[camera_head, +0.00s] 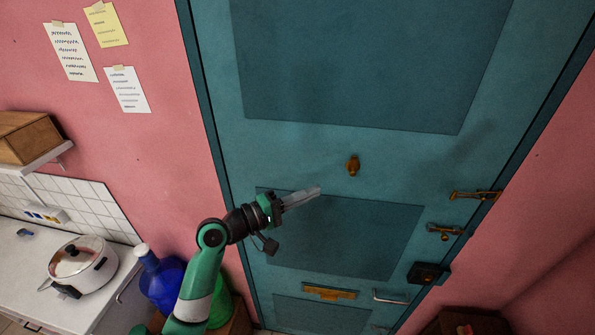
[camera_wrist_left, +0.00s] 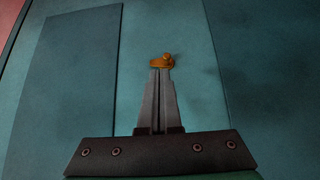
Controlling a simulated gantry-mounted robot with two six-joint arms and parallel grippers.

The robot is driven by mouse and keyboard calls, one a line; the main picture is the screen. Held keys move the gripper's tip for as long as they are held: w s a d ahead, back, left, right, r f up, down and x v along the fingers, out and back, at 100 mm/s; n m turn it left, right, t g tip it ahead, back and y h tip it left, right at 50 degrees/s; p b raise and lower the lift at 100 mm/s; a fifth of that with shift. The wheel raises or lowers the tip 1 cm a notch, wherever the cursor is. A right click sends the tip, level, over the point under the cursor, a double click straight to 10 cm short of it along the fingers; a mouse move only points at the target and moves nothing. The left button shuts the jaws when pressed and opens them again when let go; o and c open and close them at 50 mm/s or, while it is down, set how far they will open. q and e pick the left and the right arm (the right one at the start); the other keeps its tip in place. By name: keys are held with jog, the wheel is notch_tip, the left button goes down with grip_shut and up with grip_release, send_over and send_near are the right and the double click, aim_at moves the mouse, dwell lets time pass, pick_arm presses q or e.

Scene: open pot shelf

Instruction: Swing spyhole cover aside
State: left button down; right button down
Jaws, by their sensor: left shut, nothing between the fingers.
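The spyhole cover (camera_head: 353,165) is a small brass piece on the teal door (camera_head: 350,140), between its upper and middle panels. It also shows in the left wrist view (camera_wrist_left: 162,61), just beyond my fingertips. My left gripper (camera_head: 318,191) is shut and empty. In the head view its tips are to the left of the cover and a little below it. I cannot tell from these views whether the tips touch the cover. The spyhole itself cannot be made out. My right gripper is not in view.
A brass latch (camera_head: 475,194), a smaller bolt (camera_head: 444,230) and a dark lock box (camera_head: 427,273) sit on the door's right side. A brass mail slot (camera_head: 330,292) is low down. A blue bottle (camera_head: 162,280) and a white pot (camera_head: 82,264) stand at left.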

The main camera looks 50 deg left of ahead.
pick_arm(q)
jog(key=a, duration=0.1)
jog(key=s+a+n+y, duration=0.1)
jog(key=a, duration=0.1)
jog(key=s+a+f+y, duration=0.1)
jog(key=shift+a+f, duration=0.1)
jog(key=shift+a, duration=0.15)
jog(key=shift+w, duration=0.1)
jog(key=b, duration=0.8)
send_near(349, 171)
jog(key=w+p, duration=0.1)
jog(key=w, duration=0.1)
jog(key=w+r, duration=0.1)
jog(key=w, duration=0.1)
jog(key=shift+w+p, duration=0.3)
jog(key=shift+p, duration=0.1)
jog(key=shift+w+d+f, duration=0.1)
jog(key=shift+w+d, duration=0.2)
jog(key=shift+d, duration=0.05)
